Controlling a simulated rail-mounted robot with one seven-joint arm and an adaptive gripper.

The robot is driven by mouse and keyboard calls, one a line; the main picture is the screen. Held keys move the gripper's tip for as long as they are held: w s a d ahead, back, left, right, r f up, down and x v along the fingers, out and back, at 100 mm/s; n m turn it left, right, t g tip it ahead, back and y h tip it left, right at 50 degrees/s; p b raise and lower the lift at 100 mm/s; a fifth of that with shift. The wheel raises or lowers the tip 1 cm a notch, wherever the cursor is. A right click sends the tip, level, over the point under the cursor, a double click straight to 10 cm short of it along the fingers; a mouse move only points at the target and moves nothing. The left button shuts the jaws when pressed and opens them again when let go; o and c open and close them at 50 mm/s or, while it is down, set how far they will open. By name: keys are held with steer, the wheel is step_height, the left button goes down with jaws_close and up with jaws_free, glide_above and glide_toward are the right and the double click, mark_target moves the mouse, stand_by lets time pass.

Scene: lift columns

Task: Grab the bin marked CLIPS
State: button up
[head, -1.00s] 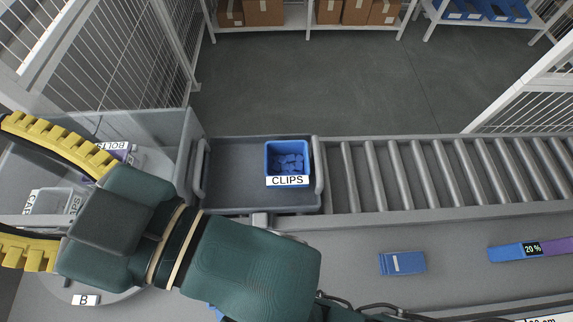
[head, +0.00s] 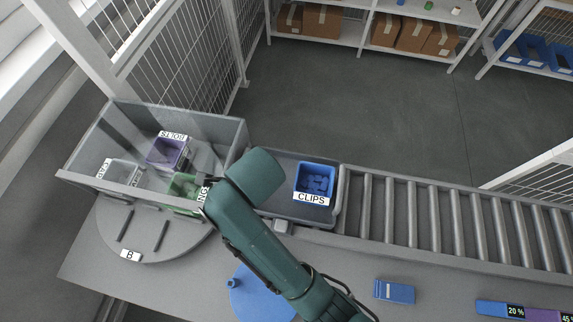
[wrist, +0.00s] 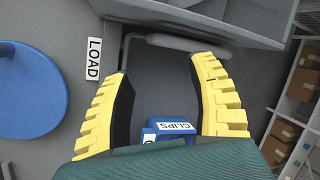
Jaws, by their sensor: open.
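The blue CLIPS bin (head: 316,178) holds blue pieces and sits upright in a grey tray (head: 277,198) at the left end of the rollers. Its white label faces the front. In the wrist view, the bin (wrist: 172,137) shows low between the two yellow fingers, partly hidden by my green gripper body. My gripper (wrist: 160,70) is open, with its fingers spread apart and nothing held. I cannot tell the height gap to the bin or any contact. In the head view the fingers are not visible; my green arm reaches up just left of the bin.
Rollers (head: 440,218) run right. A blue disc (head: 258,296) and a blue block (head: 394,291) are in front.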

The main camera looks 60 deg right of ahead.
steer(key=s+d+r+m+g+y+p, duration=0.1)
steer(key=s+d+m+g+p, duration=0.15)
steer(key=s, duration=0.25)
steer(key=s+d+r+m+g+p, duration=0.1)
steer(key=s+d+r+p, duration=0.1)
steer(key=s+d+p, duration=0.15)
steer(key=m+p, duration=0.2)
steer(key=p, duration=0.4)
glide_toward(312, 198)
steer(key=shift+g, duration=0.45)
steer(key=f, duration=0.1)
steer(key=f+b, duration=0.1)
steer(key=f, duration=0.1)
steer(key=w+f, duration=0.1)
steer(key=f, duration=0.1)
steer(key=shift+d+b, duration=0.35)
steer(key=shift+d, duration=0.05)
steer(key=shift+a+f, duration=0.15)
steer(key=shift+f, duration=1.3)
steer(key=shift+a+f, duration=0.15)
steer(key=shift+f, duration=1.35)
jaws_close()
